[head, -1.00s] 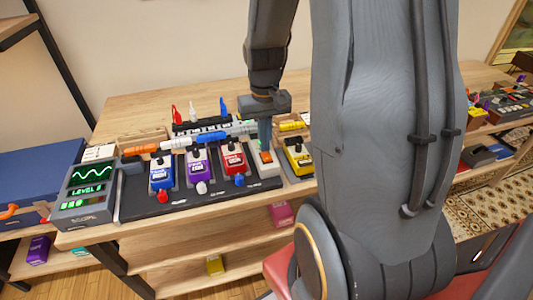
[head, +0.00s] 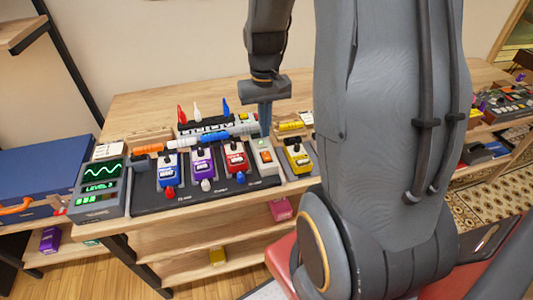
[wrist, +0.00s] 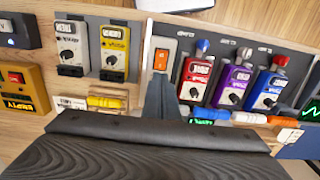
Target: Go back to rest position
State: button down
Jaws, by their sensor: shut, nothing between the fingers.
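My gripper (head: 265,122) points down above the back part of the pedalboard, with its fingers shut and empty. In the wrist view the closed fingers (wrist: 160,100) reach toward a white switch box with an orange rocker (wrist: 161,59). The same switch box (head: 264,157) shows in the head view just below and in front of the fingertips. They look apart from it, though the exact gap is hard to tell. A green light shows near the back of the box. My arm hides part of the bench to the right.
A blue pedal (head: 168,169), a purple pedal (head: 203,164) and a red pedal (head: 236,158) stand on the black board. A yellow pedal (head: 297,156) is to the right. A scope (head: 98,190) and a blue case (head: 45,182) are at the left. The bench behind is clear.

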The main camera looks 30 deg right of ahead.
jog(key=s+a+r+n, duration=0.1)
jog(key=s+a, duration=0.2)
jog(key=a, duration=0.3)
jog(key=s+a+r+n+t+b, duration=0.1)
jog(key=s+a+n, duration=0.1)
jog(key=s+a, duration=0.2)
jog(key=a, duration=0.3)
jog(key=shift+s, duration=0.3)
